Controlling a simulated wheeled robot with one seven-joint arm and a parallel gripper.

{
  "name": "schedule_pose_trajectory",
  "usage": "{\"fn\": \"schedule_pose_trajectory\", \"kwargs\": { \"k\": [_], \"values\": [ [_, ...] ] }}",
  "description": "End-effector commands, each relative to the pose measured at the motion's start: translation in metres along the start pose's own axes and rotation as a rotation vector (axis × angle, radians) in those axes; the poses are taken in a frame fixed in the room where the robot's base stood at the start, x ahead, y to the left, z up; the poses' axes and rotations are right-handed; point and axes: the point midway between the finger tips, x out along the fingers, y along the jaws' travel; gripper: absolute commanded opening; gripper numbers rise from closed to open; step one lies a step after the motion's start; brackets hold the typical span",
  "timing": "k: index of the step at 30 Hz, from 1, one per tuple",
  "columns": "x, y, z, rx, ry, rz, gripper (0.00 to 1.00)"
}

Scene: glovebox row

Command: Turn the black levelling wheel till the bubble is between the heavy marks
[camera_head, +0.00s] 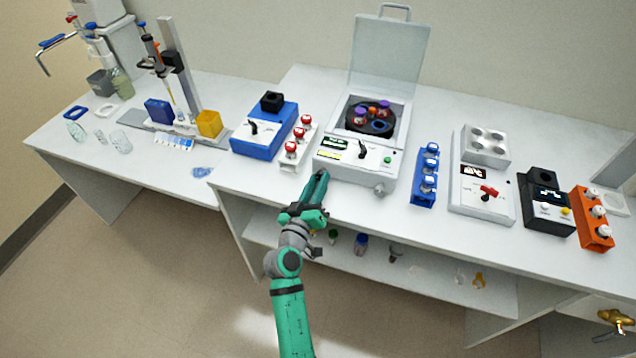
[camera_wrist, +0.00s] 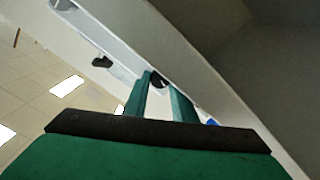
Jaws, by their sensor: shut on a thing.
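The white centrifuge (camera_head: 345,170) stands at the bench's front edge with its lid up. My gripper (camera_head: 320,178) reaches up to its front left corner. In the wrist view the two green fingers (camera_wrist: 160,80) are shut on a dark round part, the black levelling wheel (camera_wrist: 157,79). My fingers hide the wheel in the head view. A small yellow-green strip (camera_head: 328,155), which looks like the level, is on the front panel. It is too small to tell where the bubble lies.
A grey foot (camera_head: 380,188) sticks out at the centrifuge's front right. A rack of red-capped vials (camera_head: 292,150) stands close on the left and a blue rack (camera_head: 425,180) on the right. An open shelf (camera_head: 420,265) with small items lies below the bench top.

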Motion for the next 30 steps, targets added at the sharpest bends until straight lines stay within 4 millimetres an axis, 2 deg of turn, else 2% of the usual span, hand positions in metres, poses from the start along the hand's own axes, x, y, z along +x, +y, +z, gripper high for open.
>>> {"fn": "schedule_pose_trajectory", "kwargs": {
  "k": [3,4,6,20,25,30],
  "values": [
    [-0.0009,-0.0006,0.0013,0.000,-0.003,-0.001,0.02],
    [-0.0009,-0.0007,0.0012,0.000,-0.003,-0.001,0.31],
    [-0.0008,-0.0007,0.0012,0.000,-0.002,-0.001,0.43],
    [-0.0004,-0.0017,0.0012,0.014,-0.003,-0.002,0.43],
    [-0.0005,-0.0015,0.0010,0.102,-0.002,-0.002,0.43],
    [-0.0005,-0.0010,0.0004,0.262,-0.001,-0.002,0.43]
  ]
}}
